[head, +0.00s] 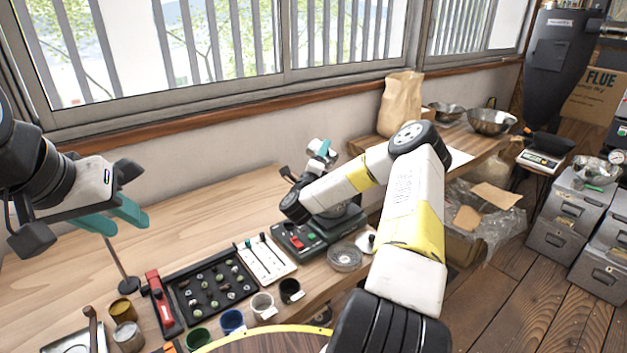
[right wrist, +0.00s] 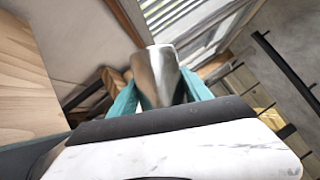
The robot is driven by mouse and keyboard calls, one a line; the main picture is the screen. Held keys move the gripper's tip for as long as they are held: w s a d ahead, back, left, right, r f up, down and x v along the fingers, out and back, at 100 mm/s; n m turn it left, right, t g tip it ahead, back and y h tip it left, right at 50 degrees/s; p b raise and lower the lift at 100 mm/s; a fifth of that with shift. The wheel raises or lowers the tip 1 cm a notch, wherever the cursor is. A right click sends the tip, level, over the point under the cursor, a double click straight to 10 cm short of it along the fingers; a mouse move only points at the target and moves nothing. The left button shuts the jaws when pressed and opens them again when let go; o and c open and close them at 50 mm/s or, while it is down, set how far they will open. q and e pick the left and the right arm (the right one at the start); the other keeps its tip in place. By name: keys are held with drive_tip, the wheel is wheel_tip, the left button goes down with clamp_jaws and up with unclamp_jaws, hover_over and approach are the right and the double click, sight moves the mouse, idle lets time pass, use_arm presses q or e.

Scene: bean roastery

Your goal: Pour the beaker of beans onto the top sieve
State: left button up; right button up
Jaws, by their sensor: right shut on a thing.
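In the right wrist view my right gripper (right wrist: 158,92) is shut on a shiny metal beaker (right wrist: 157,72), with a teal finger on each side. The beaker's contents do not show. In the head view my right gripper (head: 320,150) is small, beyond my forearm and above a dark machine with red and green buttons (head: 300,238). A round grey part (head: 340,222) sits on this machine, partly hidden by my arm. I cannot tell whether it is the top sieve. My left gripper (head: 128,218) is open and empty above the left of the wooden table.
A black tray of small samples (head: 213,286), a white slider panel (head: 266,258) and several cups, including a white one (head: 263,304), stand along the table's front. A round grey tin (head: 344,257) lies near the machine. The table's back left (head: 190,205) is bare.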

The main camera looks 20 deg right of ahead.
drive_tip(key=shift+s+d+r+m+h, duration=0.2)
drive_tip(key=shift+m+h, duration=0.2)
drive_tip(key=shift+m, duration=0.3)
idle(1.7)
